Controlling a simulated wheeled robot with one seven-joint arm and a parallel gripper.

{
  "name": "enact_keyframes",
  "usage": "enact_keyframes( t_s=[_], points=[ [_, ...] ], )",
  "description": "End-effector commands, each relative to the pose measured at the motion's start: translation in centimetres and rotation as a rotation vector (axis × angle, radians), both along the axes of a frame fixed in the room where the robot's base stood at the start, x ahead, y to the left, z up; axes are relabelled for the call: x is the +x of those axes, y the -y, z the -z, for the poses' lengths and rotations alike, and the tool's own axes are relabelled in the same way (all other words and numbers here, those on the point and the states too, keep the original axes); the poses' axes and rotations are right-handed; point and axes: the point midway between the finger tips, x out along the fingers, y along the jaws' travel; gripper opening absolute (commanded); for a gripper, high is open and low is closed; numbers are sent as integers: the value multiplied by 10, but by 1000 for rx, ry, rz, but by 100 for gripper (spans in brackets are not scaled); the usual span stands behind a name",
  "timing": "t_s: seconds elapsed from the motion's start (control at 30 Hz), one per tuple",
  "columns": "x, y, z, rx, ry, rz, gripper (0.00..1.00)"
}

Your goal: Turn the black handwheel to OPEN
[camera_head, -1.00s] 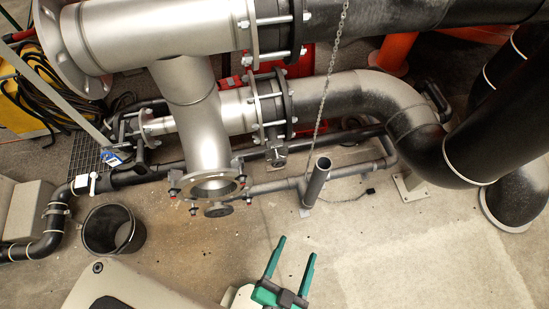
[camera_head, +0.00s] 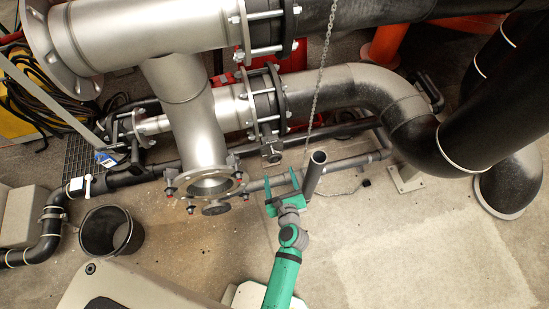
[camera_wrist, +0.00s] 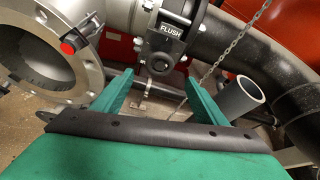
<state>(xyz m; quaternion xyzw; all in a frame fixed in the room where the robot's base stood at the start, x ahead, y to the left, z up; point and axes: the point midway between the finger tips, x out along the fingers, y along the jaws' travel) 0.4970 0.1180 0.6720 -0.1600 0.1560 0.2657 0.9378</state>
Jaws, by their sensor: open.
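No part is plainly a black handwheel. A dark round disc (camera_head: 216,209) sits just below the open pipe flange (camera_head: 212,184) in the head view. A dark valve part (camera_head: 271,152) hangs under the lower pipe's bolted joint. In the wrist view, a black body with a FLUSH label (camera_wrist: 163,27) has a round grey hub (camera_wrist: 158,63) below it, beyond my fingers. My gripper (camera_head: 282,180) is open and empty, right of the open flange and below the dark valve part. In the wrist view its green fingers (camera_wrist: 155,85) stand apart, with the hub between and beyond them.
An upright grey pipe stub (camera_head: 314,173) stands close to the right of my gripper, also in the wrist view (camera_wrist: 241,97). A chain (camera_head: 321,80) hangs behind it. A black bucket (camera_head: 110,232) stands at left. The floor (camera_head: 400,250) at lower right is clear.

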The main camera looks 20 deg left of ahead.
Motion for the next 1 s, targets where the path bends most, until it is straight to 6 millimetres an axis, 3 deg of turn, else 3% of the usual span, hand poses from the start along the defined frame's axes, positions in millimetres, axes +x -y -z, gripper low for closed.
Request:
enact_keyframes(
  t_s=[0.23,0.63,1.0],
  points=[
    [21,-13,7,26,-10,-1,66],
    [74,-43,32,21,-8,0,66],
    [89,-51,40,21,-9,1,66]
  ],
)
